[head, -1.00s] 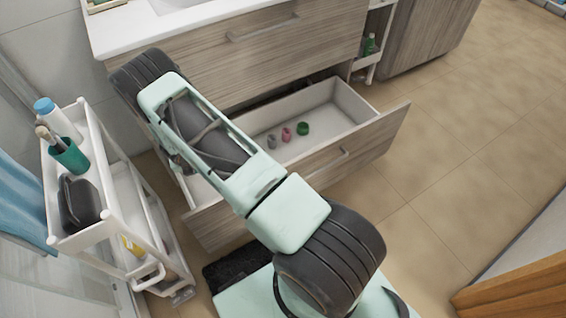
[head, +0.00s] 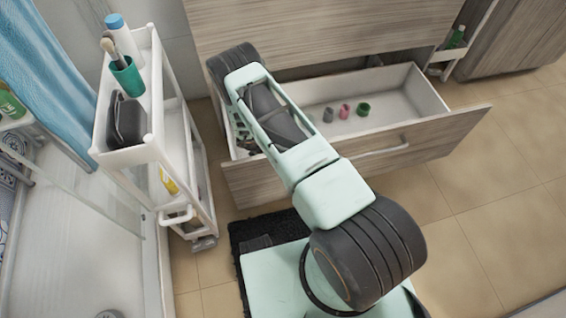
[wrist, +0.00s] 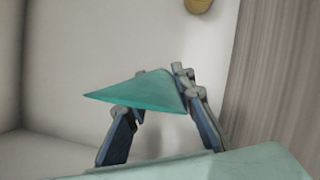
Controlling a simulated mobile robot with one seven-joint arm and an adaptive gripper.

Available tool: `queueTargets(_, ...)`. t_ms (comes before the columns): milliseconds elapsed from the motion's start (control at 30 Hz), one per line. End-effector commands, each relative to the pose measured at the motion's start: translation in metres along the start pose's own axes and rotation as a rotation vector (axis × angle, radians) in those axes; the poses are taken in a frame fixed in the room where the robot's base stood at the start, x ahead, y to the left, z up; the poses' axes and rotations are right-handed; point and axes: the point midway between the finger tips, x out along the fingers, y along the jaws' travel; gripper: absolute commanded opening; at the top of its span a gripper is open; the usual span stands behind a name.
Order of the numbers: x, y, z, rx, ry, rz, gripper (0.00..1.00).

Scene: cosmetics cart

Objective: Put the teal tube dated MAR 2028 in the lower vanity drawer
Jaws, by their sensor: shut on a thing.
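My gripper (wrist: 152,100) is shut on the teal tube (wrist: 140,92), which shows as a pointed teal wedge between the fingers in the wrist view. No date can be read on it. The white inside of the lower vanity drawer (wrist: 60,60) fills the background there. In the head view the lower drawer (head: 425,90) is pulled open, and my arm reaches over its left part. My gripper end (head: 243,138) is at the drawer's left end, largely hidden behind my arm; the tube cannot be made out there.
A grey, a pink (head: 345,111) and a green (head: 364,109) small item stand inside the drawer. A white cart (head: 155,150) with a blue-capped bottle, a teal cup with a brush and a black case stands left of the drawer. The floor to the right is clear.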

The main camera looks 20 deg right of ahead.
Motion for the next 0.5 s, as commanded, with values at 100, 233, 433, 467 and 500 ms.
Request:
queueTargets(100,0.017,0.001,-0.007,-0.001,-0.001,0.002,0.00)
queueTargets(233,0.025,0.001,-0.010,-0.002,-0.001,0.002,0.00)
queueTargets(433,0.050,0.001,-0.021,-0.003,-0.001,0.002,0.00)
queueTargets(467,0.053,0.001,-0.022,-0.003,-0.001,0.002,0.00)
queueTargets(500,0.056,0.001,-0.023,-0.003,-0.001,0.003,0.00)
